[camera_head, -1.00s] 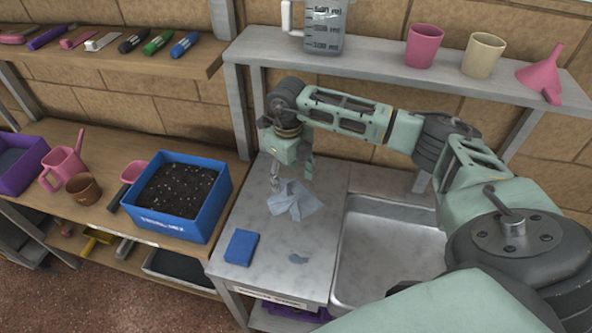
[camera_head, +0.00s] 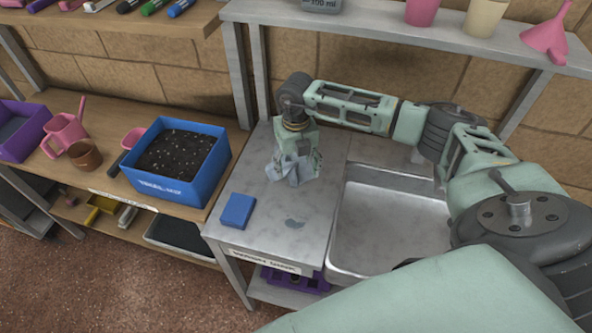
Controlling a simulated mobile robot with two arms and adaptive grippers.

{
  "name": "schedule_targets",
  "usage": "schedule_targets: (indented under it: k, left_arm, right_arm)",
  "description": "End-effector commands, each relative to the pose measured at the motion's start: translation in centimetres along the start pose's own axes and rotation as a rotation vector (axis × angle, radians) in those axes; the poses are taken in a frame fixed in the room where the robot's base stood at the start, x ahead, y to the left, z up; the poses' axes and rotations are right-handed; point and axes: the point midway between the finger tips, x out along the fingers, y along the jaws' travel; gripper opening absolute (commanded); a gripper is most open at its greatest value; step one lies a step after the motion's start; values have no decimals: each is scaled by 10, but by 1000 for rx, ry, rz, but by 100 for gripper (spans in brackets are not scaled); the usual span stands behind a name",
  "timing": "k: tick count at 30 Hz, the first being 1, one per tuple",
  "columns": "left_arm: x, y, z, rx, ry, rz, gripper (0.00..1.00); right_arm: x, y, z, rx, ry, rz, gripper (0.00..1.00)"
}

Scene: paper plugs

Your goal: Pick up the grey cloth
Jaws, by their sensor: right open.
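The grey cloth (camera_head: 291,172) lies crumpled on the grey counter (camera_head: 262,231), left of the sink. My right gripper (camera_head: 296,165) points down from above and is at the cloth. Its fingers are partly hidden by the cloth and the wrist, and I cannot tell whether they touch the cloth. The gripper is open. My left gripper is not in view.
A metal sink (camera_head: 385,227) is to the right. A blue box of soil (camera_head: 178,161) stands on the wooden bench to the left. A shelf (camera_head: 400,38) runs above.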

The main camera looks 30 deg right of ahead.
Motion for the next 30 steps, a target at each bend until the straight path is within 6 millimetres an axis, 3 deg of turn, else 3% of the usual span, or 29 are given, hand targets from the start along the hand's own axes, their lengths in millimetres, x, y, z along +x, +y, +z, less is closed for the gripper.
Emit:
schedule_targets:
  k: [1, 6, 20, 30]
  left_arm:
    - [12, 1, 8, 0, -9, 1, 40]
    - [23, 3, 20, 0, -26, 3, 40]
    - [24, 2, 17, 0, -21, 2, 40]
    - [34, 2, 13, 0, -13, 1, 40]
  right_arm:
    - [14, 0, 0, 0, 0, 0, 62]
    - [29, 0, 0, -1, 0, 0, 62]
    - [31, 0, 0, -2, 0, 0, 62]
    - [43, 0, 0, -2, 1, 0, 62]
